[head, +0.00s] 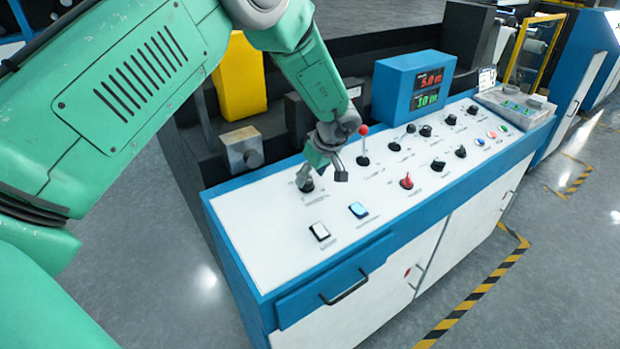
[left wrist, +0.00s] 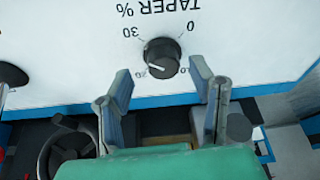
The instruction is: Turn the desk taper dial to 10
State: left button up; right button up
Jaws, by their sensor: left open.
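The taper dial (left wrist: 163,57) is a round black knob under an upside-down "TAPER %" label in the left wrist view. Its white pointer line is toward the lower left, near a small partly legible number. "30" shows at its upper left and "0" at its upper right. In the head view the dial (head: 307,184) is at the panel's left end, partly covered by my gripper. My left gripper (left wrist: 159,70) is open, with its two fingertips apart on either side of the dial's near edge. In the head view the left gripper (head: 321,172) is over the dial. My right gripper is not in view.
The white control panel (head: 270,235) carries a red-topped lever (head: 363,148), a red knob (head: 407,181), several black knobs, and white (head: 320,231) and blue (head: 359,210) switches near the dial. A blue display box (head: 400,85) stands behind. The panel's near-left surface is clear.

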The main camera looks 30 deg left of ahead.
pick_arm(q)
jog(key=shift+s+a+f, duration=0.1)
jog(key=shift+a+f, duration=0.6)
jog(key=shift+f, duration=0.15)
jog(key=shift+a+f, duration=0.25)
jog(key=shift+f, duration=0.15)
jog(key=shift+w+d, duration=0.2)
jog(key=shift+d+r, duration=0.1)
jog(key=c, duration=0.3)
jog(key=shift+s+d+r, duration=0.1)
jog(key=shift+d, duration=0.05)
grip_shut()
jog(key=c, duration=0.8)
grip_release()
jog(key=shift+c, duration=0.2)
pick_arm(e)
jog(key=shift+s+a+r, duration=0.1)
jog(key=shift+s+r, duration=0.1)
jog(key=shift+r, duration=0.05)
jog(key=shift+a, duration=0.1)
